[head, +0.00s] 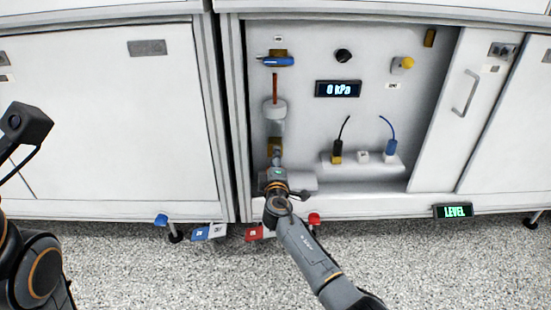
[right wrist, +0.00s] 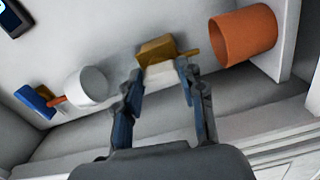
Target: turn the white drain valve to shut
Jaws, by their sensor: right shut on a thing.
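The drain valve has a brass body (right wrist: 155,48) with a short brass stem, and its white handle (right wrist: 160,72) lies between my fingertips in the right wrist view. My right gripper (right wrist: 161,80) is shut on this white handle. In the head view the right gripper (head: 276,162) reaches up to the brass body (head: 274,146), below the white cylinder (head: 275,110), and my arm hides the handle. The handle's exact angle is hard to tell.
A blue-handled valve (head: 277,61) sits above on the copper pipe (head: 275,88). A display (head: 338,89) reads 0 kPa. A shelf (head: 345,168) with plugs is to the right. A LEVEL sign (head: 454,211) is lower right.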

